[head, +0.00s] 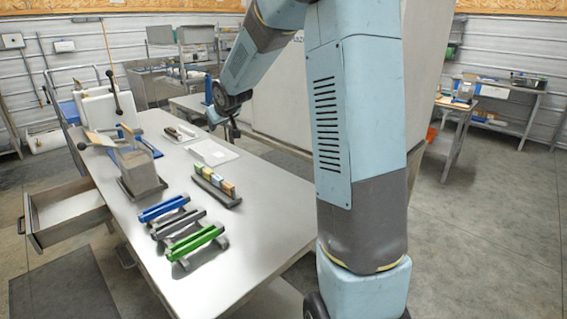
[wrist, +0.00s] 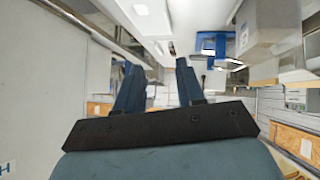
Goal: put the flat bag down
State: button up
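My gripper (wrist: 155,66) shows in the wrist view with its two dark blue fingers spread apart. I see nothing held between them, only the background. In the head view my arm reaches over the far right part of the long grey table (head: 262,190), and the gripper end is small and partly hidden there. I cannot make out a flat bag for certain in either view. A flat white rectangle (head: 212,152) lies on the table below the gripper end; I cannot tell if it is a tray, mat or bag.
A blue (head: 164,208), a grey (head: 178,224) and a green bar (head: 196,241) stand near the table's front. Behind are a rack of small coloured blocks (head: 215,184), a grey hopper-like box (head: 137,172) and a white machine (head: 98,108). An open drawer (head: 68,209) juts out left.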

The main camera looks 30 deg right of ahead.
jog(key=s+r+m+g, duration=0.1)
jog(key=s+r+g, duration=0.1)
jog(key=s, duration=2)
jog(key=s+d+r+m+g, duration=0.1)
jog(key=s+r+m+g, duration=0.1)
jog(key=s, duration=2)
jog(key=shift+r+h, duration=0.3)
jog(key=shift+r, duration=0.45)
jog(key=shift+s, duration=0.15)
